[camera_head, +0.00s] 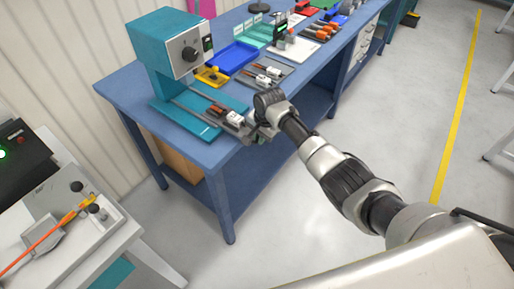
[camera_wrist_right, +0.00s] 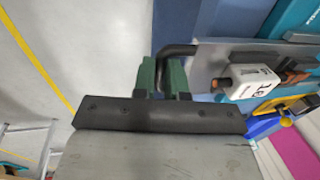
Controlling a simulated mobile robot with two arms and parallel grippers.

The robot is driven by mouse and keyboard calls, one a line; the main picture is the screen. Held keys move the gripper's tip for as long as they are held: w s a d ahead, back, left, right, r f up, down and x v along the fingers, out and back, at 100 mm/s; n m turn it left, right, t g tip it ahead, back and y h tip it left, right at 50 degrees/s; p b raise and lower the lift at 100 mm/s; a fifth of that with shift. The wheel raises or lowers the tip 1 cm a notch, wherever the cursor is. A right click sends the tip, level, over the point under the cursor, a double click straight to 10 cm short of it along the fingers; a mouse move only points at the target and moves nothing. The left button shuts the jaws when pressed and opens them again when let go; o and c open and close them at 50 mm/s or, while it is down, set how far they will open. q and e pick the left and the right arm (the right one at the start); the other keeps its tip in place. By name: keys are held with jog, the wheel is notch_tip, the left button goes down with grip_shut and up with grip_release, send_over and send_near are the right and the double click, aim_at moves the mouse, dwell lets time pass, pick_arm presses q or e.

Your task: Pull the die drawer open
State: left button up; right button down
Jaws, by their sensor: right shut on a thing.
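The die drawer (camera_head: 189,107) is a flat grey tray at the base of a teal press (camera_head: 157,49) on the blue bench. Dies with white labels and orange-and-black parts lie in it. Its front end is near the bench edge. My right gripper (camera_head: 258,131) is at that front end. In the right wrist view the green fingertips (camera_wrist_right: 165,78) are shut on the drawer's dark bar handle (camera_wrist_right: 180,48). The grey drawer (camera_wrist_right: 212,56) and a white die marked 16 (camera_wrist_right: 250,84) lie just right of the fingers. My left gripper is not in view.
A blue tray (camera_head: 233,57) and a second grey tray of dies stand farther along the blue bench (camera_head: 121,89). A yellow piece (camera_head: 212,76) sits beside the press. A grey machine (camera_head: 62,240) stands at the lower left. The floor before the bench is clear.

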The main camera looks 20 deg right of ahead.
jog(key=shift+r, duration=0.1)
jog(key=shift+w+a, duration=0.1)
jog(key=shift+w, duration=0.05)
jog(key=c, duration=1.6)
grip_release()
jog(key=o, duration=0.4)
jog(key=shift+o, duration=0.2)
jog(key=shift+r, duration=0.15)
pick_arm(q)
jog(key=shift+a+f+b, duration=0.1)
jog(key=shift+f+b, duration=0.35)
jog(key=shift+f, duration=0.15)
pick_arm(e)
notch_tip(320, 180, up, 10)
jog(key=s+d, duration=0.1)
jog(key=shift+s+d, duration=0.25)
jog(key=shift+s, duration=0.1)
